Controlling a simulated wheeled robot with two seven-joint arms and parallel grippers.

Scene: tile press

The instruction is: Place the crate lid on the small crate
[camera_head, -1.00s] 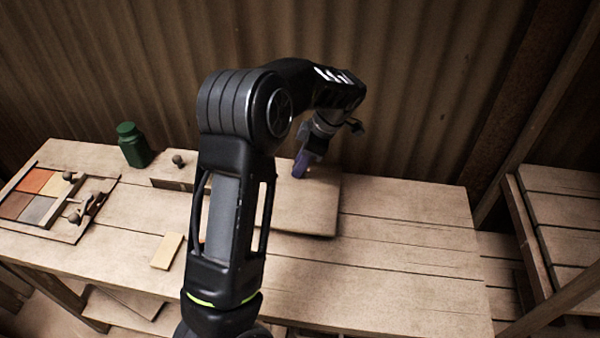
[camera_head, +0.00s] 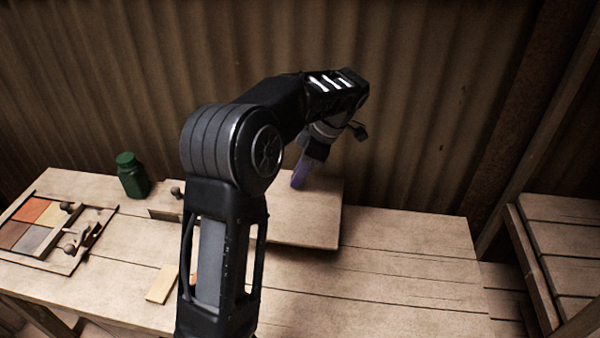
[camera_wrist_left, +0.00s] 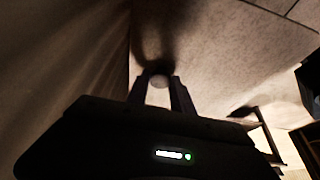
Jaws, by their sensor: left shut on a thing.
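My left gripper (camera_head: 298,185) is shut on the round knob (camera_wrist_left: 158,80) of a flat wooden board, which I take for the crate lid (camera_head: 310,225). In the left wrist view the knob sits between the two fingers. The lid looks roughly level over the back middle of the bench, and its left part is hidden by my arm. I cannot tell the small crate for sure. A low upright wooden edge (camera_head: 163,214) with a dark knob (camera_head: 176,192) behind it shows left of my arm. My right gripper is out of view.
A green bottle (camera_head: 132,176) stands at the back left of the bench (camera_head: 400,270). A tray (camera_head: 20,262) with coloured tiles and dark knobs lies at the far left. A pale tile (camera_head: 162,283) lies near my arm. The bench's right side is clear; a corrugated wall stands behind.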

